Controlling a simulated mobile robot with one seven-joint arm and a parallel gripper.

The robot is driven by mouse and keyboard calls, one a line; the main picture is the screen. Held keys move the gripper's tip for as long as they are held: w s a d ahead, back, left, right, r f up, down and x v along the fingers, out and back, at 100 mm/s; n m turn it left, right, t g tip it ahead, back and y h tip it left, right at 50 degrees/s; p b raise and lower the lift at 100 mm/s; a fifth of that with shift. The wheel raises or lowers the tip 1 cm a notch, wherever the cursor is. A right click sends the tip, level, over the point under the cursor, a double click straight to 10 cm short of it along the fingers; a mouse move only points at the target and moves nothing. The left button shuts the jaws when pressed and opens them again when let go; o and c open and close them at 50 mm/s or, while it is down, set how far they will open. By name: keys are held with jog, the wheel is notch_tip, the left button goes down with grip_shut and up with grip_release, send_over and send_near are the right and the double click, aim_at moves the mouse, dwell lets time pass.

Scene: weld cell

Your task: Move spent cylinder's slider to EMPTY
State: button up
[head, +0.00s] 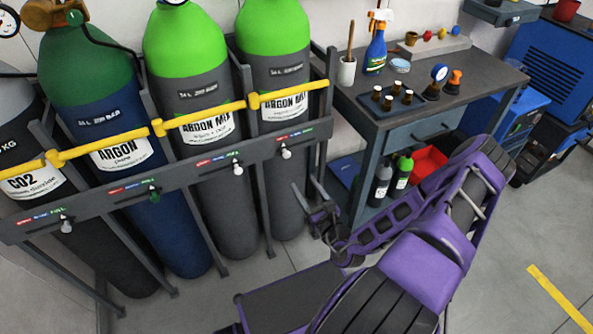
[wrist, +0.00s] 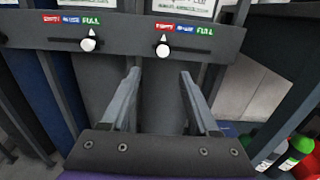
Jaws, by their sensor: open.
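Cylinders stand in a rack whose grey rail (head: 190,168) carries a slider under each EMPTY / IN USE / FULL strip. The rightmost ARGON MIX cylinder (head: 272,75) has a white slider knob (head: 286,152) under the red EMPTY end; it also shows in the wrist view (wrist: 163,50). The neighbouring ARGON MIX cylinder (head: 185,85) has its knob (head: 238,168) under FULL, also in the wrist view (wrist: 88,44). My gripper (head: 310,190) is open and empty in front of the rail's right end. In the wrist view its fingertips (wrist: 160,76) are below the rightmost knob, apart from it.
The ARGON cylinder (head: 112,155) has a green knob (head: 154,193) near FULL; the CO2 cylinder's knob (head: 67,226) is also near FULL. Yellow bars (head: 200,119) cross the cylinders. A workbench (head: 430,95) stands right of the rack, with bottles (head: 403,170) below.

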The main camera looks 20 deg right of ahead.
jog(key=s, duration=0.4)
jog(key=shift+s, duration=0.15)
dwell(0.4)
